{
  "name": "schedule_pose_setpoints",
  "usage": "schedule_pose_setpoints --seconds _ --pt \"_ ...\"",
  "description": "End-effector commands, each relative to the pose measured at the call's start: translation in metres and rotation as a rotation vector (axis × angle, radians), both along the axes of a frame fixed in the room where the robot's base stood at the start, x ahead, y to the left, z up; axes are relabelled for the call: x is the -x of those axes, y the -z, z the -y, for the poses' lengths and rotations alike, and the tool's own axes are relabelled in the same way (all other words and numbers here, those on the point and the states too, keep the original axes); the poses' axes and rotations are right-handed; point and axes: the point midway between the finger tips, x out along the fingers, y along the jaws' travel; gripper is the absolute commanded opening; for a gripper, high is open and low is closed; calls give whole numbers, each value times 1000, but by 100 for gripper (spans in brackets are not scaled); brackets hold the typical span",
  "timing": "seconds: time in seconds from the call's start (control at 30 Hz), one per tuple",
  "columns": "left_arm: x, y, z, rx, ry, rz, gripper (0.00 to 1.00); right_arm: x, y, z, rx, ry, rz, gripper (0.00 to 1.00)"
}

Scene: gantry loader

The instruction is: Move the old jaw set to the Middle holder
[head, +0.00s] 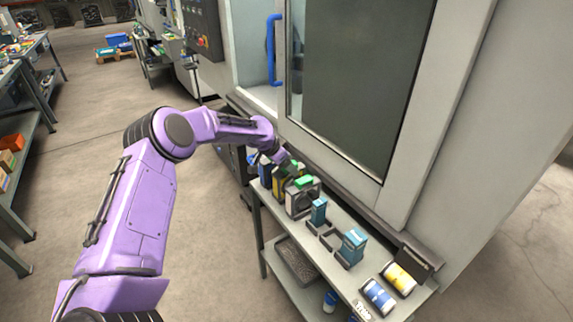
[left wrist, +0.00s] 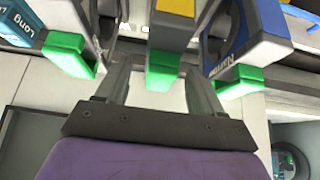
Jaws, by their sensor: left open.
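My left gripper (head: 284,160) reaches the back end of the narrow shelf table beside the machine. In the left wrist view the left gripper (left wrist: 157,78) is open, its two fingers on either side of the green tab (left wrist: 163,72) of a yellow-and-grey block (left wrist: 172,28). Whether they touch it I cannot tell. A blue block with a green tab (left wrist: 240,80) is to the right, and another green tab (left wrist: 70,52) to the left. In the head view the yellow block (head: 278,180) and a grey block with a green top (head: 301,198) stand together. Which is the old jaw set is unclear. My right gripper is out of view.
Teal boxes (head: 353,246) stand further along the shelf, with a dark open frame (head: 330,237) between them that looks empty. Blue (head: 378,296) and yellow (head: 399,278) cans lie near the front end. The machine door (head: 350,80) rises right behind the shelf.

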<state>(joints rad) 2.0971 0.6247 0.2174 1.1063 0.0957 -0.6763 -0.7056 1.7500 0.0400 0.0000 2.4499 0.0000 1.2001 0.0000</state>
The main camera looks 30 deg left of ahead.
Motion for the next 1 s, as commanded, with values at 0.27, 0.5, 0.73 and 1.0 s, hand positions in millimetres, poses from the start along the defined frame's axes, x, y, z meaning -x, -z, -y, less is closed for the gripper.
schedule_pose_setpoints --seconds 0.27,0.5,0.73,1.0 --pt "17 -31 -7 1 0 5 67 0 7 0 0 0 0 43" --pt "43 -74 -18 0 0 4 67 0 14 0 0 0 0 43" --pt "52 -89 -22 0 0 1 67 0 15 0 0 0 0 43" --pt "52 -91 -22 0 0 1 67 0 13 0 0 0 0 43"
